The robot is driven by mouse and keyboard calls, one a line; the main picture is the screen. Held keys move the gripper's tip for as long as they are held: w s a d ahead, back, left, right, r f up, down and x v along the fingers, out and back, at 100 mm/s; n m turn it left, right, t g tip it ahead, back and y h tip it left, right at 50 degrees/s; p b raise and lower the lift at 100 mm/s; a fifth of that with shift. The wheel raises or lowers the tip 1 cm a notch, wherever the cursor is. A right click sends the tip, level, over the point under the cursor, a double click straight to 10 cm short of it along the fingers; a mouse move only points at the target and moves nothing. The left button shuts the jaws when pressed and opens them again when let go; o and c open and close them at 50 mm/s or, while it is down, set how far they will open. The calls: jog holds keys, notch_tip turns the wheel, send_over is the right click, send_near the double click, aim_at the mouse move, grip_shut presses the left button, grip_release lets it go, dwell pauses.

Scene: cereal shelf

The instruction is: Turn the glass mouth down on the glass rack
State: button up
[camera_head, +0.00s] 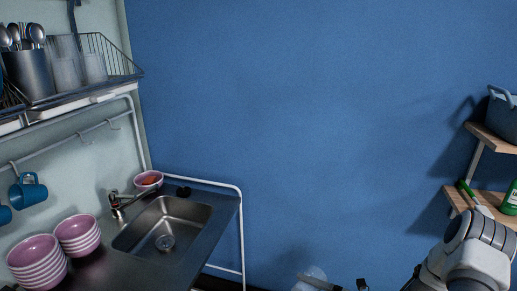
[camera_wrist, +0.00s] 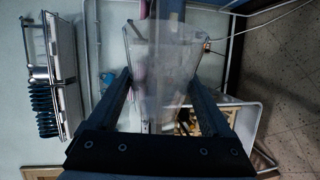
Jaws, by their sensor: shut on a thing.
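My gripper (camera_wrist: 160,82) is shut on a clear glass (camera_wrist: 165,62), which stands between its two dark fingers in the wrist view. In the head view, the rounded clear glass (camera_head: 314,272) shows at the bottom edge, low in front of the blue wall and mostly cut off. I cannot tell which way its mouth faces. The wire glass rack (camera_head: 118,55) is on the upper shelf at left, well apart from my gripper. Clear glasses (camera_head: 66,72) stand on that shelf beside a metal cutlery holder (camera_head: 27,75).
Below the rack are a steel sink (camera_head: 165,228), a faucet (camera_head: 117,206), stacked pink bowls (camera_head: 38,262) and a hanging blue mug (camera_head: 28,191). A white tube frame (camera_head: 241,235) bounds the counter. Wooden shelves (camera_head: 492,137) are at right. The blue wall between is bare.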

jog(key=m+p, duration=0.1)
jog(key=m, duration=0.2)
jog(key=shift+r+m+p, duration=0.15)
jog(key=shift+m+p, duration=0.15)
jog(key=m+p, duration=0.1)
jog(key=m, duration=0.4)
jog(key=shift+f, duration=0.2)
jog(key=n+b, duration=0.1)
jog(key=n, duration=0.4)
jog(key=shift+b, duration=0.4)
jog(key=n+b, duration=0.1)
jog(key=n, duration=0.2)
jog(key=shift+n, duration=0.4)
jog(key=n+b, duration=0.1)
jog(key=n, duration=0.2)
jog(key=n+b, duration=0.2)
jog(key=n, duration=0.2)
jog(key=shift+f+n, duration=0.1)
jog(key=shift+n, duration=0.2)
jog(key=shift+r+n+b, duration=0.2)
jog(key=shift+n+b, duration=0.15)
jog(key=shift+n, duration=0.35)
